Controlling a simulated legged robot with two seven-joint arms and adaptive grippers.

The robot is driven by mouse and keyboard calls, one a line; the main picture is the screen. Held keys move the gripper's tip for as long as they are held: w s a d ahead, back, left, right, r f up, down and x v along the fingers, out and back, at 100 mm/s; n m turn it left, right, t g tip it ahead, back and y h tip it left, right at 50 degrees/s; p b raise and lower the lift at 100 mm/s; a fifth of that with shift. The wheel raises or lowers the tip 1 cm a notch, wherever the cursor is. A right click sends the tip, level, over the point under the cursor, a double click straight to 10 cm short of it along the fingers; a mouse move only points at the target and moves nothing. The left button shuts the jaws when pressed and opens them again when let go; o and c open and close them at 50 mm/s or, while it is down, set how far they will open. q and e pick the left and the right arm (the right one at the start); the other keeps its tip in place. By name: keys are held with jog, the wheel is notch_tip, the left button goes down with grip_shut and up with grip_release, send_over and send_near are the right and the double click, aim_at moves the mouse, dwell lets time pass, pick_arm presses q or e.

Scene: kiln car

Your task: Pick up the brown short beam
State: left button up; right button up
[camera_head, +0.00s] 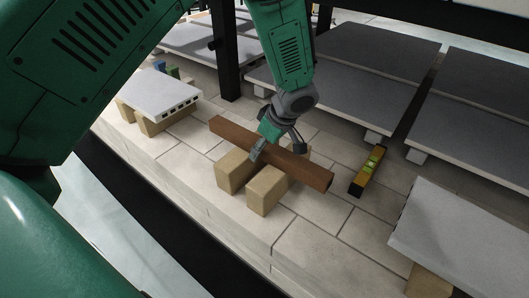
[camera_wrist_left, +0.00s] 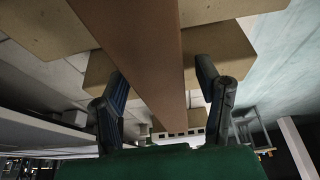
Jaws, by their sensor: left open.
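The brown short beam (camera_head: 313,172) lies diagonally across several tan blocks (camera_head: 266,197) on the pale brick deck. My left gripper (camera_head: 278,152) is at the middle of the beam from above, its fingers open on either side of it. The gripper hides part of the beam's middle in the head view. My right gripper is not in view.
A yellow and black spirit level (camera_head: 369,171) lies right of the beam. A pale slotted slab (camera_head: 160,93) rests on tan blocks at left; another grey slab (camera_head: 460,235) is at lower right. Dark grey shelves (camera_head: 370,60) and a black post (camera_head: 224,60) stand behind.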

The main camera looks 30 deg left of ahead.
pick_arm(q)
jog(key=shift+d, duration=0.1)
jog(key=shift+c, duration=0.8)
grip_shut()
jog(key=shift+r, duration=0.1)
